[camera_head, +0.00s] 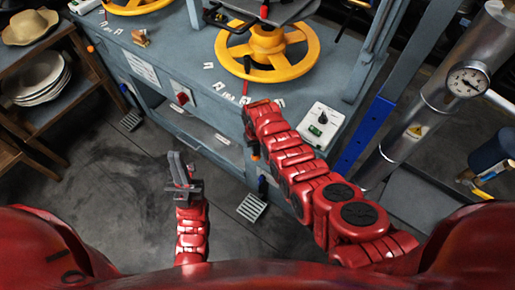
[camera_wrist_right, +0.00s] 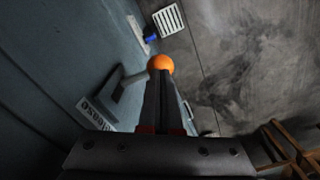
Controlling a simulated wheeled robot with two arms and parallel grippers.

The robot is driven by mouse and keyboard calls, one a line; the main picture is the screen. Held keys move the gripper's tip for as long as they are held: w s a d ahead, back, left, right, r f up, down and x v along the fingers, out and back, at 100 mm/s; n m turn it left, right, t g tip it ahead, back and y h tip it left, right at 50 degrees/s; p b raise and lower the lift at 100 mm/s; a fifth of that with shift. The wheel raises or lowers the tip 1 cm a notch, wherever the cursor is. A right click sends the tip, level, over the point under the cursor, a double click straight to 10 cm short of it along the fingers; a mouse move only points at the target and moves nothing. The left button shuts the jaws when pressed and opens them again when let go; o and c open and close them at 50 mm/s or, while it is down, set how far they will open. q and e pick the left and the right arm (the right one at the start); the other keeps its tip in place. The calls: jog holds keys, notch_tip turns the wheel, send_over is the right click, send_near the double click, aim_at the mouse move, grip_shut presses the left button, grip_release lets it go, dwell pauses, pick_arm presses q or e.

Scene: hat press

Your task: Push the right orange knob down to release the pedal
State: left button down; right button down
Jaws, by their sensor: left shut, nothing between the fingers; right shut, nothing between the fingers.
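The right orange knob (camera_wrist_right: 160,63) is a round ball in the right wrist view, just beyond the fingertips of my right gripper (camera_wrist_right: 158,78). The shut fingers overlap its lower edge there; I cannot tell whether they touch it. In the head view a small part of this knob (camera_head: 256,157) shows beside my right arm, which hides the right fingers. The right pedal (camera_head: 252,207) is a slotted grey plate low near the floor, also in the right wrist view (camera_wrist_right: 169,20). My left gripper (camera_head: 180,172) is shut and empty, in free space above the floor.
The grey-blue press bench (camera_head: 160,78) carries a yellow handwheel (camera_head: 268,55) and a control box (camera_head: 322,127). The left orange knob (camera_head: 90,48) and left pedal (camera_head: 131,121) are further left. A shelf with hats (camera_head: 40,75) stands at left. A metal cylinder with gauge (camera_head: 445,85) is right.

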jog(key=shift+s+r, duration=0.1)
notch_tip(320, 180, up, 8)
jog(key=p, duration=0.6)
dwell(1.0)
